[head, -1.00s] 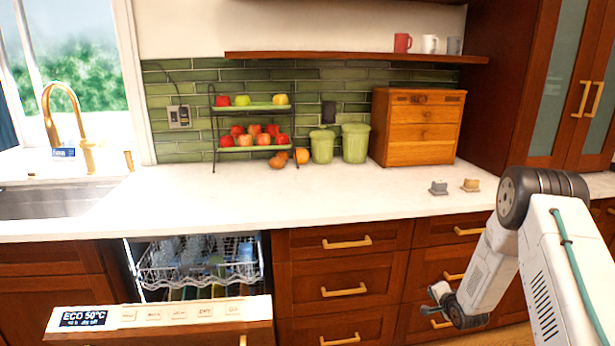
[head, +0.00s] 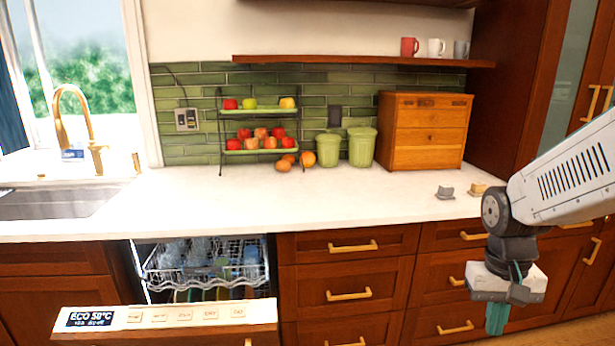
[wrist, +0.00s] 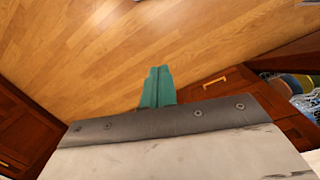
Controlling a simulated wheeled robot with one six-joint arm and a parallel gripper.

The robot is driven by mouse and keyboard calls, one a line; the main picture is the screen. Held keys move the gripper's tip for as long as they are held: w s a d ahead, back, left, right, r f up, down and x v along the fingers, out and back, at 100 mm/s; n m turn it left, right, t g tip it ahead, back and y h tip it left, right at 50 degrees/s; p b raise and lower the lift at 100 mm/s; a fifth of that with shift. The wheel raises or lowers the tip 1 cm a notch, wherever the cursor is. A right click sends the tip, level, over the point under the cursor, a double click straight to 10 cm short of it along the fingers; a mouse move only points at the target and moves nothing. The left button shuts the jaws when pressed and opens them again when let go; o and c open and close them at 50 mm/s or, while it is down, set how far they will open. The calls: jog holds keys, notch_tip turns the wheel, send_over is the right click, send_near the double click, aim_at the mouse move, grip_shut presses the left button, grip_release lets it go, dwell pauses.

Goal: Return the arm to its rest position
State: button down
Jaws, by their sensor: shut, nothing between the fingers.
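My gripper (head: 496,318) hangs at the lower right of the head view, pointing down in front of the wooden drawers. In the wrist view its two teal fingers (wrist: 157,88) are together with nothing between them, above the wooden floor (wrist: 110,50). My arm comes in from the right edge of the head view and bends down at the dark wrist joint. The gripper is apart from the counter and touches nothing that I can see.
The dishwasher door (head: 165,318) is partly open at lower left, with its upper rack (head: 205,272) showing dishes. The rack also shows at the wrist view's right edge. Drawers (head: 345,245) with brass handles stand beside it. The white counter (head: 350,195) is mostly clear in front.

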jog(key=s+a+r+n+t, duration=0.1)
jog(key=s+a+r, duration=0.2)
jog(key=s+r, duration=0.2)
jog(key=s+a+r+n+t, duration=0.1)
jog(key=s+a+r, duration=0.2)
jog(key=s, duration=0.6)
notch_tip(320, 180, up, 2)
jog(key=shift+r+t+y, duration=0.1)
jog(key=shift+t+y, duration=0.2)
jog(key=shift+s+a, duration=0.1)
